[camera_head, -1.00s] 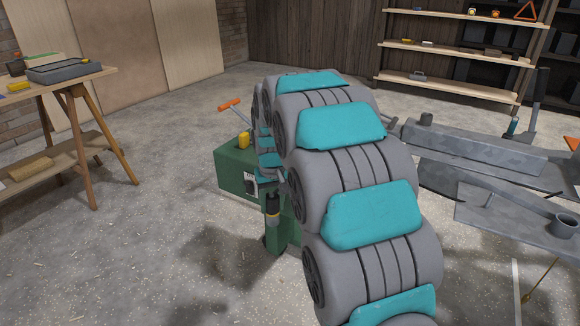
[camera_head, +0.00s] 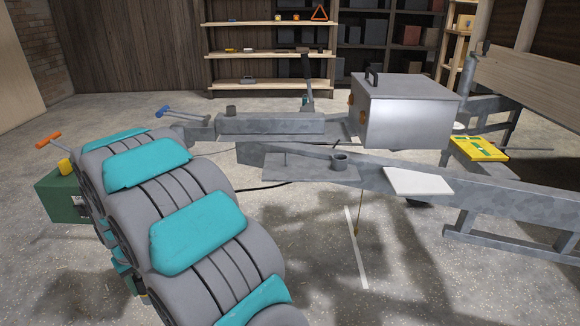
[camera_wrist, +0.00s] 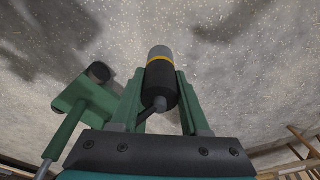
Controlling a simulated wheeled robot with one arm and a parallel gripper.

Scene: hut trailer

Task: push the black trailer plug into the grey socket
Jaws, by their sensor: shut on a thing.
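In the wrist view my gripper (camera_wrist: 160,92) is shut on the black trailer plug (camera_wrist: 160,88), a black cylinder with a yellow ring and a grey end pointing away from me. In the head view the gripper and plug are hidden behind my arm at the lower left. The grey trailer drawbar (camera_head: 480,197) runs across the right half of the head view, well apart from my arm. A short grey cylinder (camera_head: 340,161) stands on a plate beside it; I cannot tell whether it is the socket. No grey socket can be clearly made out.
A metal box (camera_head: 400,118) sits on the trailer frame. A white sheet (camera_head: 418,182) and a yellow-green booklet (camera_head: 480,149) lie to the right. A blue-handled lever (camera_head: 182,113) is at the coupling. A green box (camera_head: 62,200) is left.

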